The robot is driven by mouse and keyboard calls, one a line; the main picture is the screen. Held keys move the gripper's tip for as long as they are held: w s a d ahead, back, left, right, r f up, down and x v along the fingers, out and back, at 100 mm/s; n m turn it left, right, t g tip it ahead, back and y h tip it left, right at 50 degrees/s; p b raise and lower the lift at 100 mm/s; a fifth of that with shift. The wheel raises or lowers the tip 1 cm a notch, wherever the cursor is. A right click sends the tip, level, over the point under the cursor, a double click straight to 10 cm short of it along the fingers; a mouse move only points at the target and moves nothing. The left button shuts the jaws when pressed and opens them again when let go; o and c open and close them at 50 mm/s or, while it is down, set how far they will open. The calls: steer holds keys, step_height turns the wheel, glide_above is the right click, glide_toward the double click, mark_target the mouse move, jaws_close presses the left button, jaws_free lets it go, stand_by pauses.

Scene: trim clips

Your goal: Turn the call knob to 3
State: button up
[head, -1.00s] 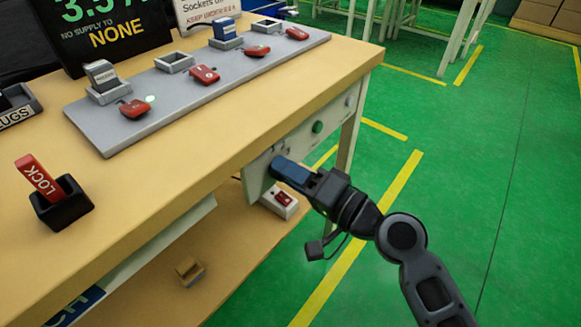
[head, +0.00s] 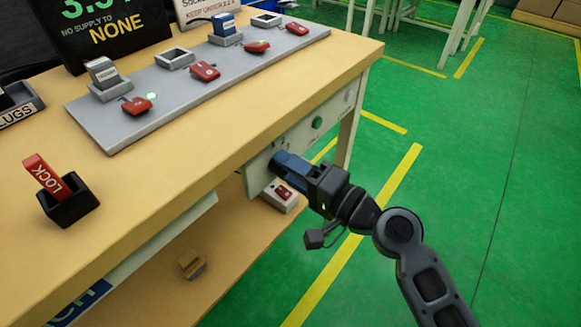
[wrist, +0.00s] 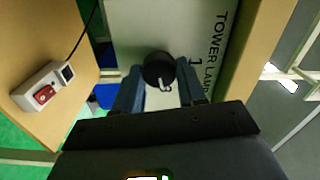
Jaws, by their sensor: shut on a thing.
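The call knob (wrist: 158,66) is a round black knob with a white pointer mark, on the pale panel (wrist: 205,20) at the table's end. In the wrist view its pointer is toward the bottom of the picture. A printed "1" is beside it on the right, and lettering reading "TOWER LA…" runs along the panel; other numbers are hidden or unreadable. My gripper (wrist: 160,80) has its blue fingers on either side of the knob, shut on it. In the head view my gripper (head: 277,160) is against the panel and hides the knob.
A green button (head: 317,123) is on the same panel, farther along. A white box with a red switch (head: 283,191) is on the lower shelf below the gripper. A grey strip with red switches (head: 204,71) lies on the tabletop. The green floor right of the table is open.

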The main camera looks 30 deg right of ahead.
steer(key=o, duration=1)
steer(key=shift+b+v, duration=0.6)
steer(key=shift+v, duration=3.3)
steer(key=s+f+n+g+h, duration=0.2)
steer(key=s+n+h, duration=0.15)
steer(key=s, duration=0.65)
steer(key=s+f+n+g+h, duration=0.1)
steer(key=s+f+n+h, duration=0.25)
steer(key=s, duration=0.65)
steer(key=s+a+r+n+y, duration=0.1)
steer(key=s+a+r+n, duration=0.2)
steer(key=s+r+n, duration=0.3)
steer(key=shift+t, duration=0.3)
step_height(320, 180, up, 13)
steer(key=p, duration=1.3)
steer(key=shift+s+d+f, duration=0.1)
steer(key=shift+d+f, duration=0.05)
